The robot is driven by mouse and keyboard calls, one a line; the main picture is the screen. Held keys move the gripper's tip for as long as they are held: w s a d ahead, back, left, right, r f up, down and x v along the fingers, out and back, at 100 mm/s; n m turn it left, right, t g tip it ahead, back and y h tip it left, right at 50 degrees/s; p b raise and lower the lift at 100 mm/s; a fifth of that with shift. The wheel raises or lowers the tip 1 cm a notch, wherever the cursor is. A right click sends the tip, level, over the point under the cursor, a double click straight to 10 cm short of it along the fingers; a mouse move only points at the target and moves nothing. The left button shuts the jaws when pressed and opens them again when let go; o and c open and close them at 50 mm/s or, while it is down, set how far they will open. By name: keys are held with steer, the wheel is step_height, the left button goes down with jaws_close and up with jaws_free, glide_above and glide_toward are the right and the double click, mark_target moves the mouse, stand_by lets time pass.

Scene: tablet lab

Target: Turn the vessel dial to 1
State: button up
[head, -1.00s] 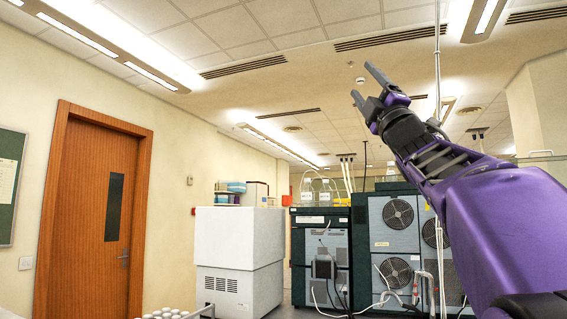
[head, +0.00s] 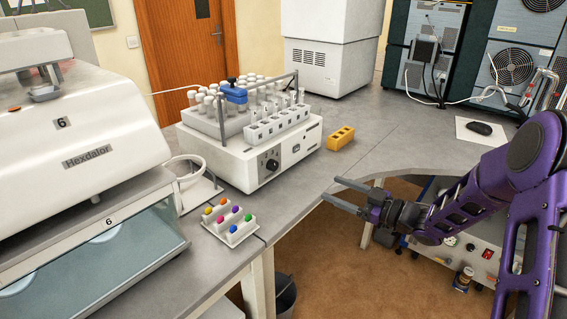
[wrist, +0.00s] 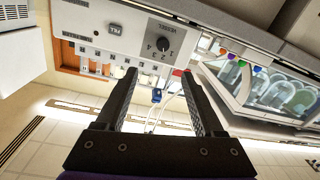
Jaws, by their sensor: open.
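The vessel dial is a round black knob (head: 271,164) on the white front panel of a bench instrument (head: 228,160). In the wrist view the dial (wrist: 163,46) appears upside down, with numbers including 2, 3 and 4 around it and lettering beside it. Which number it points to is too small to tell. My gripper (head: 333,191) is open and empty, to the right of and lower than the dial in the head view, past the bench's front edge and apart from the panel. In the wrist view its two fingers (wrist: 158,75) point toward the panel below the dial.
A rack of capped tubes (head: 205,112) tops the instrument. A yellow block (head: 340,137) stands right of it. A white holder with coloured caps (head: 232,228) sits near the bench edge, beside the large Hexdalor machine (head: 85,110). Open floor lies under my gripper.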

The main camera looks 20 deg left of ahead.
mark_target(276, 167)
steer(key=x, duration=1.7)
steer(key=shift+s+a, duration=0.25)
steer(key=shift+a, duration=0.1)
steer(key=shift+c, duration=0.2)
jaws_close()
